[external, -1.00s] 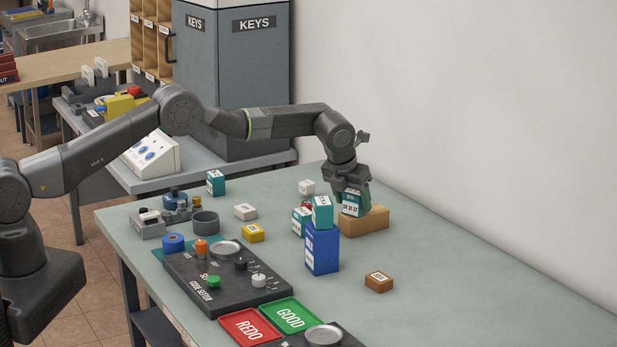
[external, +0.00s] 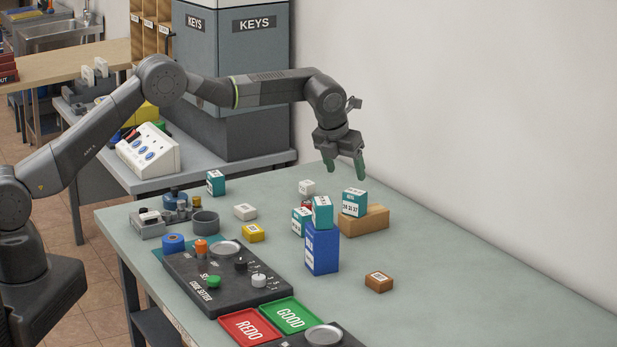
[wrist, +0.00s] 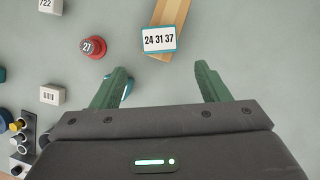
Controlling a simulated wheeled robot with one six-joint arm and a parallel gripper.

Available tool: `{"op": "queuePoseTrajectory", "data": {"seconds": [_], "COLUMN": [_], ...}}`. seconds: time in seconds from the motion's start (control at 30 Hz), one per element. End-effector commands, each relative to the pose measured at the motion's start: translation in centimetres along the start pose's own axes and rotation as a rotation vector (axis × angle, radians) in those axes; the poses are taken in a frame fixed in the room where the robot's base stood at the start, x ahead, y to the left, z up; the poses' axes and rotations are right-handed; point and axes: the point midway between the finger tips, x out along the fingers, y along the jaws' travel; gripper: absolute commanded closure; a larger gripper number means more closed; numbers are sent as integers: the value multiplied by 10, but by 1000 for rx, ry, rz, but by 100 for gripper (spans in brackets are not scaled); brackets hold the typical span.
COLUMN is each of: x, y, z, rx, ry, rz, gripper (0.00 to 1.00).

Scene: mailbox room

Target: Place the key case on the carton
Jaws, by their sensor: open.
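The key case (external: 354,203), a teal box with a white label of numbers, rests on top of the brown carton (external: 372,221), towards the carton's left end. In the wrist view the label of the key case (wrist: 159,40) reads 24 31 37, and part of the carton (wrist: 178,12) shows behind it. My gripper (external: 345,167) is open and empty. It hovers above the key case, apart from it. In the wrist view both green fingers of the gripper (wrist: 162,72) are spread, with nothing between them.
A blue box (external: 322,250) with a teal box (external: 322,211) on top stands just left of the carton. A small brown box (external: 379,281) lies in front. The code setter panel (external: 215,285) and red and green trays are at the front left. The table's right side is clear.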

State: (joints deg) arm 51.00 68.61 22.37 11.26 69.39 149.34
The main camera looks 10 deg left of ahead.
Motion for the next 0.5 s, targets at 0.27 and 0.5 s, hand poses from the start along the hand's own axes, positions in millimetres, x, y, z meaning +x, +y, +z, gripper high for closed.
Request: {"op": "queuePoseTrajectory", "data": {"seconds": [0.27, 0.5], "x": [-22, -23], "y": [0, 0], "z": [0, 0], "rx": [0, 0], "ry": [0, 0], "rz": [0, 0], "gripper": [31, 31]}}
